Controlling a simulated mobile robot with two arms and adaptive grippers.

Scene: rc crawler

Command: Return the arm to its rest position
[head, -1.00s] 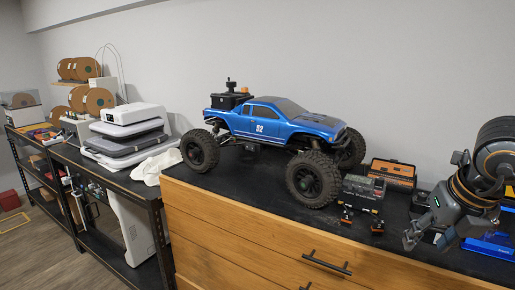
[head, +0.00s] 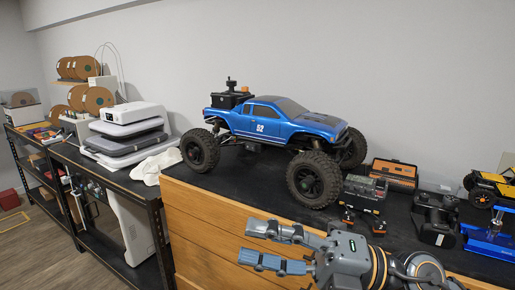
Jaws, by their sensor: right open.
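My right gripper (head: 278,248) is in the lower middle of the head view, in front of the wooden drawer front (head: 195,228). Its two fingers point left and stand apart, with nothing between them. My right arm comes in from the bottom right. A blue RC crawler (head: 268,124) marked 52 stands upright on the black worktop, behind and above the gripper and apart from it. My left gripper is not in view.
On the worktop right of the crawler are an orange-edged case (head: 394,172), a dark charger-like box (head: 365,192), a black device (head: 436,218), a blue stand (head: 488,238) and a yellow vehicle (head: 492,188). A white cloth (head: 156,165) lies left. Shelving with a printer (head: 135,114) stands further left.

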